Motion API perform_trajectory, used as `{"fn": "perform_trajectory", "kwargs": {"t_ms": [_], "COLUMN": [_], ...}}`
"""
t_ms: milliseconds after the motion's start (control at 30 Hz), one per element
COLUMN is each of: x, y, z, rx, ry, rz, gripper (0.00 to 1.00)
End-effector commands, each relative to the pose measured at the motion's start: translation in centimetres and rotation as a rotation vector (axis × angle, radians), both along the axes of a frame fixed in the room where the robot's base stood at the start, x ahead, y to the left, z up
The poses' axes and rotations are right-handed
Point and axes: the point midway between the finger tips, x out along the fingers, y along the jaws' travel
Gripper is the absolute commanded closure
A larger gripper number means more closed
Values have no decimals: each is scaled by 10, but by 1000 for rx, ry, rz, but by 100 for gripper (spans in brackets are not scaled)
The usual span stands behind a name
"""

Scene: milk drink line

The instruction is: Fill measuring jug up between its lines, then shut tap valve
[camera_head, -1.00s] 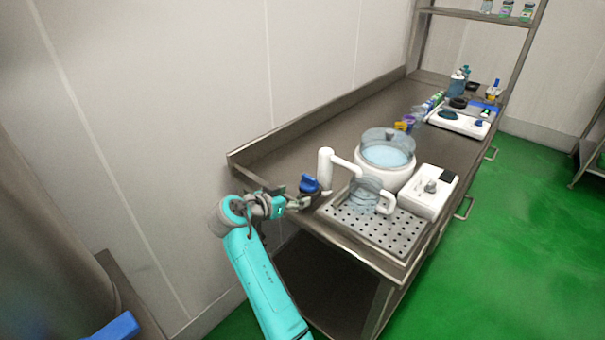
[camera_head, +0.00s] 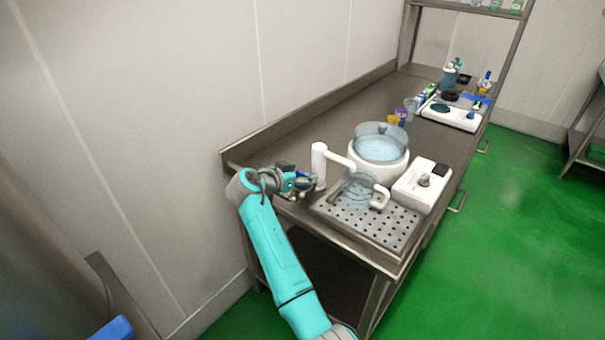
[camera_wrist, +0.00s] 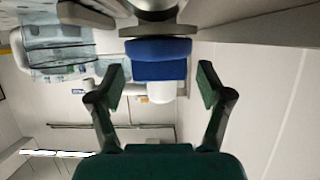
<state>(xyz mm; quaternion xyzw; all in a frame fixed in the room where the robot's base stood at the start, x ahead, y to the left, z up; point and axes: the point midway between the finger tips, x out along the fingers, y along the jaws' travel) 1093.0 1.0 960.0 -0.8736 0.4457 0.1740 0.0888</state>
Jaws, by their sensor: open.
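The white tap (camera_head: 319,166) stands upright at the table's near left, its spout reaching right over the clear measuring jug (camera_head: 358,187). The jug stands on the perforated drip tray (camera_head: 378,231), its white handle to the right. Its level and lines are too small to read. My gripper (camera_head: 302,183) is at the valve, left of the tap, and largely hides it. In the wrist view my gripper (camera_wrist: 162,82) is open, with the blue valve handle (camera_wrist: 160,60) between and slightly beyond its fingertips; no contact shows. The jug shows at the left there (camera_wrist: 58,45).
A white round vessel with a clear, liquid-filled top (camera_head: 380,150) stands behind the jug. A white box with a knob (camera_head: 422,185) is to the right. Scales (camera_head: 450,117) and small containers stand farther back. The wall is close on the left.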

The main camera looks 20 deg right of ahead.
Motion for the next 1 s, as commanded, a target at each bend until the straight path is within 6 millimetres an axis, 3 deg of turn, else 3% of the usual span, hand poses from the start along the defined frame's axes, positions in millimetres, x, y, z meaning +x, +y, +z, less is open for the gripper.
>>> {"fn": "perform_trajectory", "kwargs": {"t_ms": [367, 400, 467, 633, 1000], "x": [4, 4, 4, 4, 3], "y": [-5, -5, -5, -5, -6], "z": [-3, -2, -3, -3, -3], "rx": [0, 0, 0, 0, 0], "ry": [0, 0, 0, 0, -1], "rz": [1, 1, 1, 1, 44], "gripper": [22, 24, 39, 82, 83]}}
